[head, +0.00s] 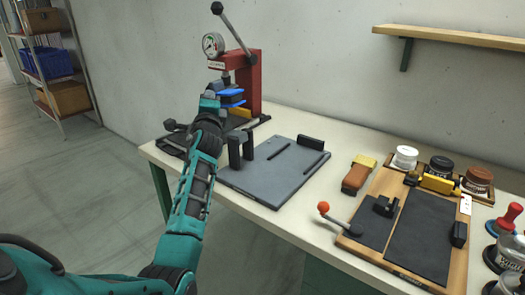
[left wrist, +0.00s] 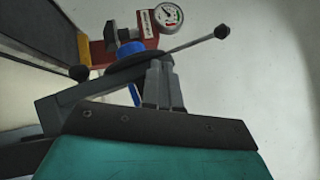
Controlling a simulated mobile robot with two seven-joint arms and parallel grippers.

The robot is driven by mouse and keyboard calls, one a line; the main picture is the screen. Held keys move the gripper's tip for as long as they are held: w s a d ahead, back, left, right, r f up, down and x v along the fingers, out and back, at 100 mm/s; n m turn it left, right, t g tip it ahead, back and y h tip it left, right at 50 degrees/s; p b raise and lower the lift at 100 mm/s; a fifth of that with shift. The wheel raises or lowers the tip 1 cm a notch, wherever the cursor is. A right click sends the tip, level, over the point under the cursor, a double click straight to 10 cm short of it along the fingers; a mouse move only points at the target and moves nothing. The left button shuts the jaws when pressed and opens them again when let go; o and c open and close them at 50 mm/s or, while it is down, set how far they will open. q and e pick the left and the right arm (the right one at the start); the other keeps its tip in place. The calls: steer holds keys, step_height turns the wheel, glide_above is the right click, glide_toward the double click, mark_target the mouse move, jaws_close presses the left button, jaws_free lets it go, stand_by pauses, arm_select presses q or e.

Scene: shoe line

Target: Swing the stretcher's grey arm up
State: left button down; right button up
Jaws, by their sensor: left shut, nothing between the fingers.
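A red stand (head: 253,82) with a round dial gauge (head: 212,44) is at the back left of the bench. A grey lever (head: 236,32) with a black knob slants up to the left from its top; in the left wrist view the lever (left wrist: 195,42) slants up to the right. Blue parts (head: 232,96) sit low on the stand. My left gripper (head: 216,86) is in front of the stand, pointing toward it. Its fingers (left wrist: 164,82) are together and empty; contact with the stand is unclear. A dark grey bar (left wrist: 75,92) with a black ball is beside them. My right gripper is out of view.
A grey plate (head: 262,180) with black posts lies mid-bench. Right of it are a brown-and-yellow brush-like piece (head: 357,177) and a wooden board (head: 445,262) with dark pads and an orange-knobbed lever (head: 333,216). Jars (head: 440,167) stand behind. A shelf (head: 460,38) is on the wall.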

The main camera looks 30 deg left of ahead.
arm_select(q)
steer(key=shift+a+f, duration=0.25)
steer(key=shift+a, duration=0.35)
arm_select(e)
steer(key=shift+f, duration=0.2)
arm_select(q)
steer(key=shift+a, duration=0.15)
steer(key=shift+s, duration=0.1)
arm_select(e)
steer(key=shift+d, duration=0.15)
